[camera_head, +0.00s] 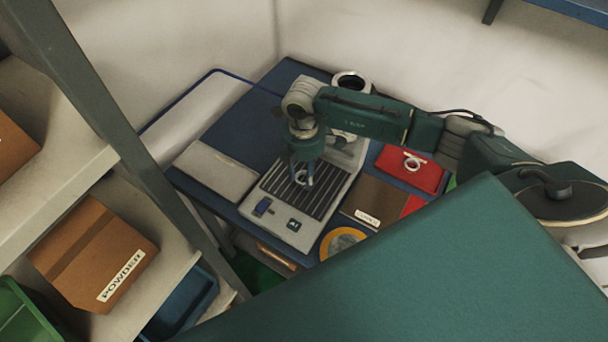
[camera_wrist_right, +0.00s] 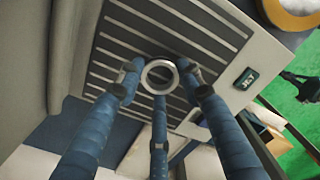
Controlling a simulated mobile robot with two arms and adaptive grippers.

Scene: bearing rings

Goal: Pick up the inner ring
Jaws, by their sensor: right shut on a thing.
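A small pale metal ring, which looks like the inner ring (camera_head: 301,178), is held at the fingertips of my right gripper (camera_head: 303,172) over the slatted plate of a grey machine (camera_head: 320,217). In the right wrist view the ring (camera_wrist_right: 146,77) sits between the blue fingers, its round hole facing the camera and dark slats behind it. My right gripper (camera_wrist_right: 160,84) is shut on it. How far the ring is above the slats is hard to tell. Another pale ring (camera_head: 412,165) lies on a red bin or tray (camera_head: 398,176). My left gripper is out of view.
The machine stands on a blue table (camera_head: 238,129). A brown labelled box (camera_head: 373,199) and a yellow round item (camera_head: 341,238) are to its right. A grey block (camera_head: 215,171) is at its left. Shelves with a "POWDER" box (camera_head: 85,245) stand at the left.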

